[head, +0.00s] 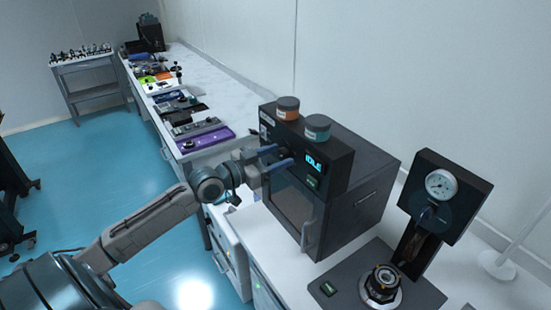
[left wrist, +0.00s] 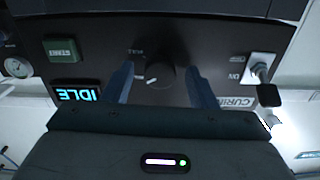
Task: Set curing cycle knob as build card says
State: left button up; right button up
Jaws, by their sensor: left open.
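The curing oven (head: 342,195) is a dark box on the white bench, with a lit display reading IDLE (head: 314,161). Its round black cycle knob (left wrist: 160,84) has a white pointer line and sits on the panel in the left wrist view, which shows the panel upside down. My left gripper (left wrist: 160,70) is open, with one blue finger on each side of the knob and visible gaps between. In the head view my left gripper (head: 285,156) is at the oven's front panel and largely hides the knob. I cannot make out a build card.
A green START button (left wrist: 62,49) and a toggle switch (left wrist: 261,68) flank the knob. Two jars, orange-banded (head: 288,108) and teal-banded (head: 317,127), stand on the oven. A gauge press (head: 437,200) stands to the right. Several trays line the bench behind.

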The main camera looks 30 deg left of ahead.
pick_arm(q)
jog(key=c, duration=1)
jog(key=shift+o, duration=0.2)
jog(key=n+p, duration=0.1)
jog(key=n, duration=0.4)
jog(key=shift+n+p, duration=0.3)
jog(key=n+p, duration=0.2)
jog(key=n, duration=0.4)
jog(key=shift+n, duration=0.3)
jog(key=o, duration=1)
jog(key=shift+c, duration=0.2)
